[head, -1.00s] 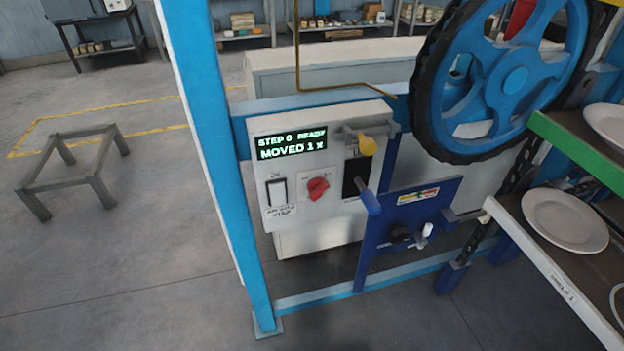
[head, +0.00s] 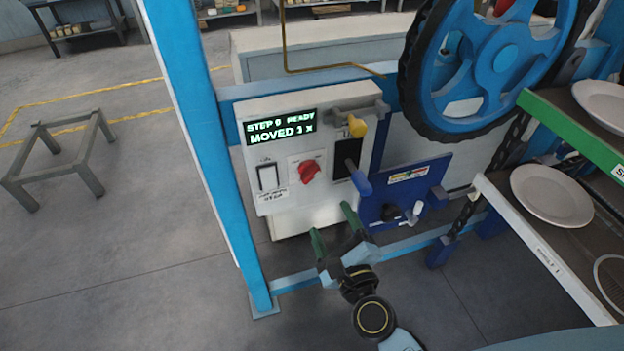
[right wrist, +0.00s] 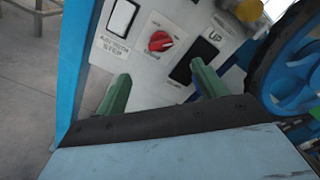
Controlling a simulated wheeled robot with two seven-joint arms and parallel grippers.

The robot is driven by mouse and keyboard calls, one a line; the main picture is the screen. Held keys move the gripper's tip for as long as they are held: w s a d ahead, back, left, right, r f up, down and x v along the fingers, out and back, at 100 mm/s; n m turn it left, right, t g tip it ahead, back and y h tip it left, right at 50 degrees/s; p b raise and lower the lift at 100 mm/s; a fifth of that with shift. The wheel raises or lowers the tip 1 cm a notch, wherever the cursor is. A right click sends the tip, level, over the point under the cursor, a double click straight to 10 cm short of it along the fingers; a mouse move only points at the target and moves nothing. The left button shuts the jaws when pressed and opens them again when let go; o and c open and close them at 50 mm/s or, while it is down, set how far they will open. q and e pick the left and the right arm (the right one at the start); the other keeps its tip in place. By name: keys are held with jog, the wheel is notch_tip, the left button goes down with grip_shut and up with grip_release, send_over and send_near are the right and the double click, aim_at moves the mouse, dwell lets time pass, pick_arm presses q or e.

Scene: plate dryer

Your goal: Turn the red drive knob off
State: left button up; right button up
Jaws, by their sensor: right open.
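The red drive knob (head: 308,171) is on the front of the white control box, between the white rocker switch (head: 268,176) and the dark UP slot (head: 345,165). In the right wrist view the red knob (right wrist: 160,41) shows beyond the fingers, a little left of the middle, with a light mark on it. My right gripper (head: 333,225) is open and empty, below and in front of the box, with its green fingers apart and pointing up toward it. In the right wrist view the gripper (right wrist: 158,85) frames the lower panel and touches nothing visible. My left gripper is not in view.
A blue-handled lever (head: 358,178) and a yellow knob (head: 357,126) stick out right of the red knob. A blue post (head: 200,150) stands left, a big wheel (head: 490,70) right. Plates (head: 552,195) sit on shelves.

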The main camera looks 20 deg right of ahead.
aim_at(310, 176)
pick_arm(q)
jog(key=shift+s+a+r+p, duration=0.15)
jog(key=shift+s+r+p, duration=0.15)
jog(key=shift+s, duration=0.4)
pick_arm(e)
jog(key=w, duration=1.3)
jog(key=shift+a, duration=0.25)
jog(key=shift+c, duration=0.3)
jog(key=c, duration=0.9)
